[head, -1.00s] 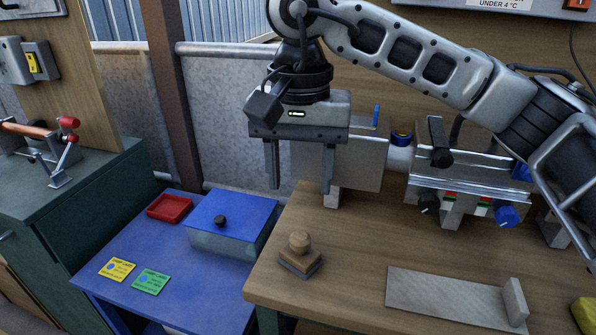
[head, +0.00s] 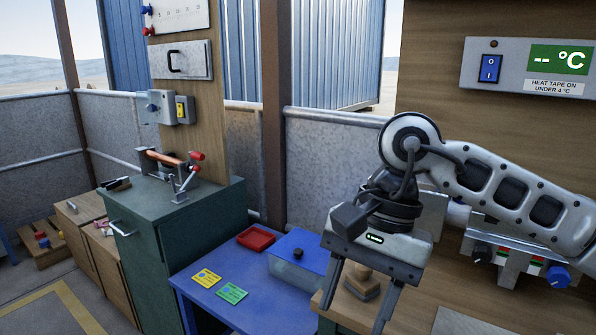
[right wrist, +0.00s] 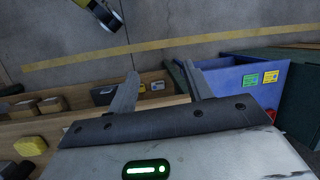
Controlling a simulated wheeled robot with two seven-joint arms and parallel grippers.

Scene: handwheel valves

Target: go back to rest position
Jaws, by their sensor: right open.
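My right gripper (head: 357,300) is open and empty in the head view, its fingers pointing down and spread apart. It hangs in front of the wooden stamp-like block (head: 362,283) on the wooden workbench (head: 425,300), partly hiding it. In the right wrist view the two fingers (right wrist: 165,90) are also apart with nothing between them. My left gripper is not in the head view. The valve-like fixture with a blue knob (head: 558,277) stands behind my right arm and is partly hidden by it.
A blue table (head: 215,310) left of the workbench holds a red tray (head: 256,238), a blue-lidded box (head: 300,250), a yellow card (head: 206,278) and a green card (head: 231,292). A green cabinet (head: 150,235) with a clamp stands further left. A temperature panel (head: 530,68) hangs on the right wall.

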